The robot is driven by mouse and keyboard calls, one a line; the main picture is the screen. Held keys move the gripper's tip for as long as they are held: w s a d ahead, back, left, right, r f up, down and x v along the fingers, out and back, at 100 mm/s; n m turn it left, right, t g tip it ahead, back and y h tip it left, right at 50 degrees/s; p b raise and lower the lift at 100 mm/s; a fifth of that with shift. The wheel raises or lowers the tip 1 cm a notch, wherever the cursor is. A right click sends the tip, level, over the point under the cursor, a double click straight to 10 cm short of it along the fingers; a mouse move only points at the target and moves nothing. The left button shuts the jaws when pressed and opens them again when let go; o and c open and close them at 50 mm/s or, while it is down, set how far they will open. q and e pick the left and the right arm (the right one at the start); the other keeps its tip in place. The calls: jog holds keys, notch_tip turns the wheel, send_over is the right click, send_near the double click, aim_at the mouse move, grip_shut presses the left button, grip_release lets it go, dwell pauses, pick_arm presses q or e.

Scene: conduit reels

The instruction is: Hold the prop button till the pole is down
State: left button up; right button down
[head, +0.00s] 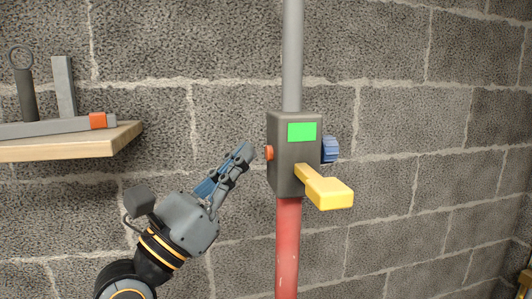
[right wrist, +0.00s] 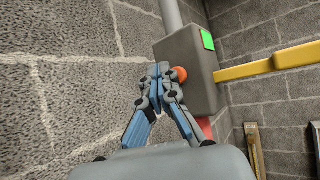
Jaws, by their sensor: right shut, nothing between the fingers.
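The prop is a vertical pole with a grey upper tube (head: 292,55) and a red lower tube (head: 287,245). A dark grey box (head: 283,175) sits where the tubes meet, with a lit green panel (head: 301,132). An orange-red button (head: 270,153) sticks out of the box's left side; it also shows in the right wrist view (right wrist: 180,74). A yellow lever (head: 328,190) and a blue knob (head: 330,149) are on the box. My right gripper (head: 247,151) is shut and empty, its tips just left of the button. Contact is unclear. My left gripper is not in view.
A wooden shelf (head: 65,148) on the left holds a grey bar with an orange-red end (head: 98,120) and a ringed dark tool (head: 25,88). A grey block wall stands close behind the pole. Space right of the lever looks clear.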

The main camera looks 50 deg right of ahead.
dwell(0.4)
jog(key=shift+s+d, duration=0.3)
jog(key=shift+d, duration=0.05)
jog(key=shift+s+d, duration=0.25)
jog(key=shift+d, duration=0.05)
dwell(2.9)
jog(key=shift+w+a, duration=0.1)
jog(key=shift+w+a+b, duration=0.45)
jog(key=shift+a, duration=0.1)
jog(key=shift+w+a+b, duration=0.8)
jog(key=shift+w+a, duration=0.8)
jog(key=shift+a, duration=0.3)
